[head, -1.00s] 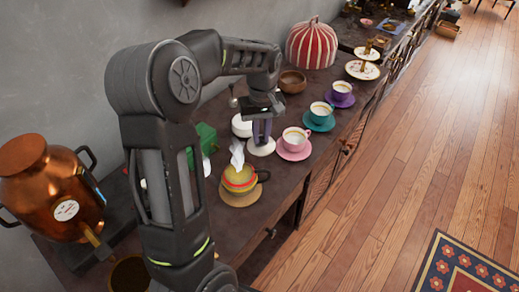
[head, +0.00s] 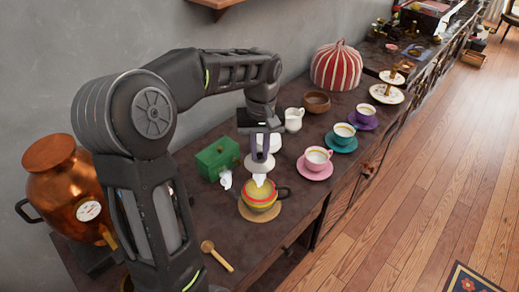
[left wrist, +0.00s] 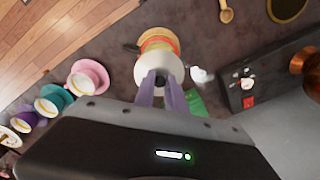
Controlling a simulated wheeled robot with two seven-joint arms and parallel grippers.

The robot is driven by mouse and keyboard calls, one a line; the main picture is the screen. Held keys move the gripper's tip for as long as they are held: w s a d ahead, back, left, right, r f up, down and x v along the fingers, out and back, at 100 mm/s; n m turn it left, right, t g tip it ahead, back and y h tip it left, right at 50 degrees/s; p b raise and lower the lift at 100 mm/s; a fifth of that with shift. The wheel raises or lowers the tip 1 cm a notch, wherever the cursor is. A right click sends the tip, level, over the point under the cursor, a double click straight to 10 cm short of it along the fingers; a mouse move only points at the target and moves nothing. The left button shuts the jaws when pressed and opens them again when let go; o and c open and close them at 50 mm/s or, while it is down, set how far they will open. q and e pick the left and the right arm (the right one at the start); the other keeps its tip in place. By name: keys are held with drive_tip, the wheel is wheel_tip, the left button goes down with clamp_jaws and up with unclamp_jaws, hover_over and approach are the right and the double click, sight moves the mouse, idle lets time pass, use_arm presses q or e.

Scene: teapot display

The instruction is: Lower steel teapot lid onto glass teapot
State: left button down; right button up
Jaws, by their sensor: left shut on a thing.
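The glass teapot (head: 262,196) stands upright on a round tan mat (head: 262,220), with yellow contents, a red band and a dark handle at its right. White steam rises from its top. My left gripper (head: 260,146), with purple fingers, is shut on the pale steel lid (head: 259,163) and holds it above the teapot, apart from it in the head view. In the left wrist view the fingers (left wrist: 161,84) grip the dark knob; the round lid (left wrist: 150,66) overlaps and partly hides the teapot (left wrist: 158,40). The exact gap and alignment are hard to tell. My right gripper is out of view.
A green box (head: 217,158) stands left of the teapot, and a copper urn (head: 58,190) is farther left. A wooden spoon (head: 216,255) lies in front. A pink cup (head: 316,160) stands at right; a white creamer (head: 294,119) and wooden bowl (head: 316,102) are behind.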

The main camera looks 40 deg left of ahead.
sight(260, 159)
use_arm(q)
drive_tip(key=shift+f+b, duration=1.4)
drive_tip(key=shift+f, duration=0.65)
drive_tip(key=shift+r, duration=0.1)
drive_tip(key=shift+f, duration=0.2)
drive_tip(key=shift+f+b, duration=0.85)
drive_tip(key=shift+f, duration=0.55)
drive_tip(key=shift+f+b, duration=0.7)
drive_tip(key=shift+f, duration=0.35)
drive_tip(key=shift+f, duration=0.3)
idle(0.4)
